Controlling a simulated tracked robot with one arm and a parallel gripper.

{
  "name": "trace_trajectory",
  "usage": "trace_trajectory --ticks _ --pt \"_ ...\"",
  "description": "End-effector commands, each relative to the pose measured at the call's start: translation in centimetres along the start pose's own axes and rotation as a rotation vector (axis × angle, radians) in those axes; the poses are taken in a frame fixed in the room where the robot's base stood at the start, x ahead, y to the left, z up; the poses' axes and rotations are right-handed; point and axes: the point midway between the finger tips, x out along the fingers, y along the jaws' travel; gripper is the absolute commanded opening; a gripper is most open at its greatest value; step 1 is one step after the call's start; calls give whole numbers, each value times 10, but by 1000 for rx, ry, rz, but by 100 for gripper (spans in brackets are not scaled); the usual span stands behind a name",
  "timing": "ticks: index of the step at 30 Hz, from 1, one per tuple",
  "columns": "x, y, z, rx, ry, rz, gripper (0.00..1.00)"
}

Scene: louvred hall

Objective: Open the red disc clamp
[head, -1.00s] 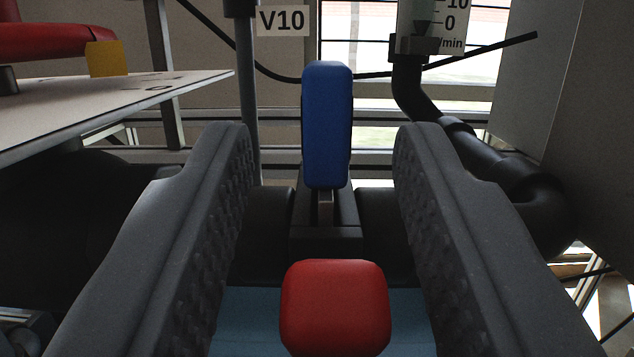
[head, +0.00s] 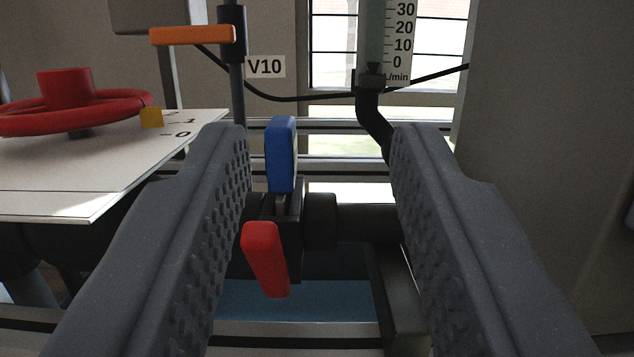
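A red paddle-shaped handle (head: 265,258) juts from a dark clamp body on a black pipe (head: 365,218), slightly tilted and left of centre. It is the red part of what looks like the disc clamp. A blue handle (head: 281,153) stands upright on the same body, just above it. My gripper (head: 317,135) is open and empty. Its two fingers frame both handles. The red handle appears between them, nearer the left finger, and no contact is visible. The left finger hides part of the pipe.
A red handwheel (head: 72,107) with a yellow pointer sits over a white scale plate (head: 110,165) at left. An orange lever (head: 192,36) and a V10 label (head: 265,67) are behind. A flow gauge (head: 388,45) stands at back right, beside a grey panel (head: 560,150).

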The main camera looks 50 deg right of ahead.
Motion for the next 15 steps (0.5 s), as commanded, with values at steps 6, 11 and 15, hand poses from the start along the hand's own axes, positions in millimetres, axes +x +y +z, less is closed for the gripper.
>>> trace_trajectory --ticks 6,11,15 --pt "-30 11 -11 0 -1 -1 36" --pt "-50 18 -18 0 0 -1 36" --pt "-62 23 -22 0 -1 0 36"
